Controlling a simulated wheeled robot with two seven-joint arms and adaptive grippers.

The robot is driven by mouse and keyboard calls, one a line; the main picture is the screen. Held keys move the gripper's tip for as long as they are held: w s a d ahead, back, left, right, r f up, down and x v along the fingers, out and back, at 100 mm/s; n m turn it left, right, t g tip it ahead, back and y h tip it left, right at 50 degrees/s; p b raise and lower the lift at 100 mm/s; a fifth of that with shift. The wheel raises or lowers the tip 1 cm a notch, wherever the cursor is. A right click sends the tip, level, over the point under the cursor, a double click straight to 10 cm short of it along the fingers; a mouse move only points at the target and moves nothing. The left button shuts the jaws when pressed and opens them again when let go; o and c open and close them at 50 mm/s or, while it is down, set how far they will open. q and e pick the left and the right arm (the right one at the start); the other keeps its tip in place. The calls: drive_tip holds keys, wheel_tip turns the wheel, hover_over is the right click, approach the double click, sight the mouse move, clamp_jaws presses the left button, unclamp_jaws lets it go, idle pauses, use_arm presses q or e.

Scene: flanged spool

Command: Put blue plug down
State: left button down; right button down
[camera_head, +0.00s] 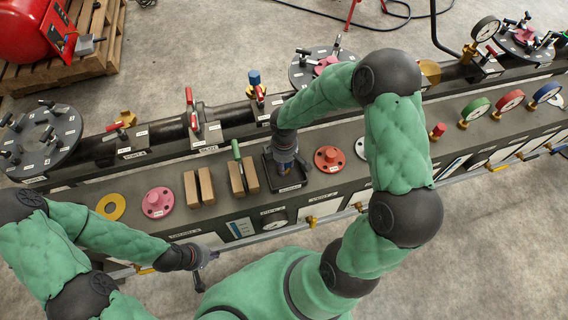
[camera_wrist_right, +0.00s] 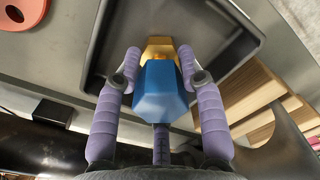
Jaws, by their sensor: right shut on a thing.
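In the right wrist view, the blue plug (camera_wrist_right: 160,90) has a hexagonal blue body with a brass end (camera_wrist_right: 159,47). The two purple fingers of my right gripper (camera_wrist_right: 160,70) are shut on its sides. The brass end points into a shallow black tray (camera_wrist_right: 244,68); I cannot tell whether it touches the tray floor. In the head view, my right gripper (camera_head: 287,164) points down over the same tray (camera_head: 297,183) on the bench, and the plug is mostly hidden. My left gripper (camera_head: 205,268) is in front of the bench, its fingers apart and empty.
Wooden blocks (camera_head: 236,179) and a green-handled tool stand left of the tray. A red flanged piece (camera_head: 328,158) lies to its right. Behind runs a dark pipe with valves and a blue-capped fitting (camera_head: 254,78). Gauges (camera_head: 510,100) line the right.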

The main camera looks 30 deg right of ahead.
drive_tip(key=c, duration=0.8)
unclamp_jaws()
drive_tip(key=shift+f, duration=0.15)
drive_tip(key=shift+o, duration=0.2)
wheel_tip(320, 180, up, 12)
drive_tip(key=p, duration=0.5)
drive_tip(key=shift+f, duration=0.15)
drive_tip(key=shift+r, duration=0.35)
drive_tip(key=shift+o, duration=0.7)
